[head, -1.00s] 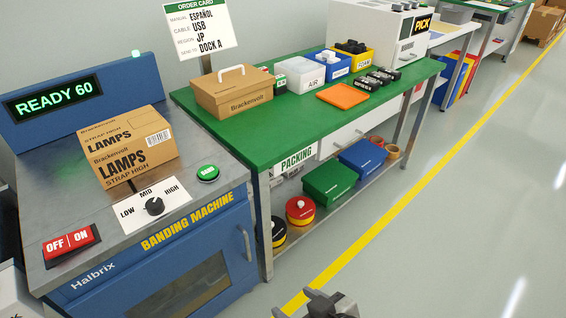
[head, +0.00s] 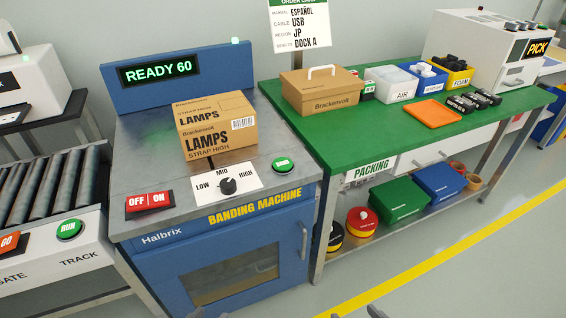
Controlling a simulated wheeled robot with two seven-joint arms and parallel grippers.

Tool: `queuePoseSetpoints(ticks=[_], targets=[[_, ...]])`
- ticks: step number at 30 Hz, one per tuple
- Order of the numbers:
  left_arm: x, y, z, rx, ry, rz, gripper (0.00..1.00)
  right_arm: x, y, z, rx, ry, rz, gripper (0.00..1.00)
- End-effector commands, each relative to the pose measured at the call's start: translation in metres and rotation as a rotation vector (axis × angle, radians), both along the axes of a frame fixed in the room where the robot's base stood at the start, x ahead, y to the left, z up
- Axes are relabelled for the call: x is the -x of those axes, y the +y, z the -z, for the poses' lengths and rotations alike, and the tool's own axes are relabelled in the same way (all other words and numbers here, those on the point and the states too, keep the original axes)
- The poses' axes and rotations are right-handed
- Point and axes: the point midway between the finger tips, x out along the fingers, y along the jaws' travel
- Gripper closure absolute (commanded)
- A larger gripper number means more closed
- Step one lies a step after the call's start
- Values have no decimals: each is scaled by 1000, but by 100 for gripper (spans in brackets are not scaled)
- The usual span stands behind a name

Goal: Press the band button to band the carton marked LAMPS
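The carton marked LAMPS (head: 218,128) is a brown box, also printed STRAP HIGH, standing on the steel top of the banding machine (head: 215,245). A dark strap line shows on the top in front of it. The green band button (head: 283,165) is right of the carton; its small lettering is hard to read. The black dial (head: 228,186) is marked LOW, MID and HIGH; its exact setting is unclear. The display (head: 157,72) reads READY 60.
A red OFF/ON switch (head: 149,203) is at the machine's front left. A roller track (head: 50,185) with a green RUN button (head: 70,229) stands left. The green packing table (head: 350,140), holding a closed Brackenvolt carton (head: 320,92), stands right. Floor is free in front.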

Motion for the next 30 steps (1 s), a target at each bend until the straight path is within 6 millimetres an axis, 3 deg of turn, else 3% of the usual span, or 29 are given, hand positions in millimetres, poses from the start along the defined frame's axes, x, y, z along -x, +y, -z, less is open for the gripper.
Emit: queuePoseSetpoints(ticks=[2,6,30], targets=[[0,0,0,0,0,0,64,0,0,0,-1,0,1,41],[0,0,0,0,0,0,100,0,0,0,-1,0,1,41],[0,0,0,0,-1,0,100,0,0,0,-1,1,2,41]])
